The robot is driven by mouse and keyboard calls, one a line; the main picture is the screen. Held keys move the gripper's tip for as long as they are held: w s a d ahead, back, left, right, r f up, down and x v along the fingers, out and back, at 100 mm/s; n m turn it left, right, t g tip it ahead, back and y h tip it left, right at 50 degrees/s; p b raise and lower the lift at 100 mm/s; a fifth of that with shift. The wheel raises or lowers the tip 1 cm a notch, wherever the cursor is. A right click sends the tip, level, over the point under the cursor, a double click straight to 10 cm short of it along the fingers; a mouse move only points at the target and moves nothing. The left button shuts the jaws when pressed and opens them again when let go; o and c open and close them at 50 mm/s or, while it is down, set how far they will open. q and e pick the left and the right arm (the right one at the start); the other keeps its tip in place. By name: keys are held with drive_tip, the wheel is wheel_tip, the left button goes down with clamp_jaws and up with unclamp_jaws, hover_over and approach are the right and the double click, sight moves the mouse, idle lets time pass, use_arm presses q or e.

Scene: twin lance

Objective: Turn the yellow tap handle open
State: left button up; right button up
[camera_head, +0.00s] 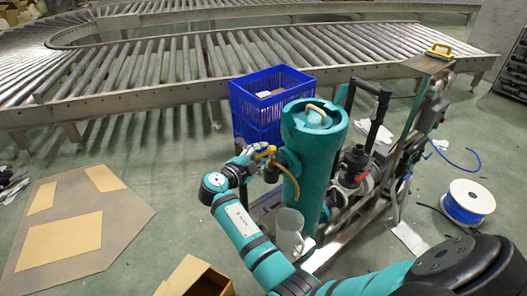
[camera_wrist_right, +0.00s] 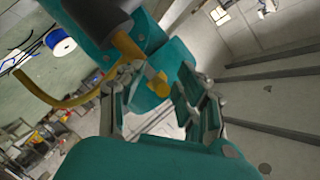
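The yellow tap (camera_head: 272,160) sits on the side of the tall teal cylinder (camera_head: 315,150), with a yellow curved part (camera_head: 285,178) reaching down to the right. In the right wrist view the yellow tap (camera_wrist_right: 127,45) points between my fingers, and its yellow end (camera_wrist_right: 158,84) shows there; the curved yellow part (camera_wrist_right: 60,102) runs off left. My right gripper (camera_head: 256,153) is at the tap's left side. In the right wrist view its fingers (camera_wrist_right: 158,92) stand apart on either side of the yellow end; I cannot tell whether either touches it. My left gripper is not in view.
A blue crate (camera_head: 262,125) stands behind the cylinder. A white jug (camera_head: 289,232) is below it, near my right arm. Black pipes and a pump (camera_head: 355,165) are at right, with a blue cable spool (camera_head: 467,200) on the floor. A roller conveyor (camera_head: 130,100) crosses behind.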

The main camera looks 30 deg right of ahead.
drive_tip(key=shift+a, duration=0.1)
drive_tip(key=shift+c, duration=0.3)
clamp_jaws()
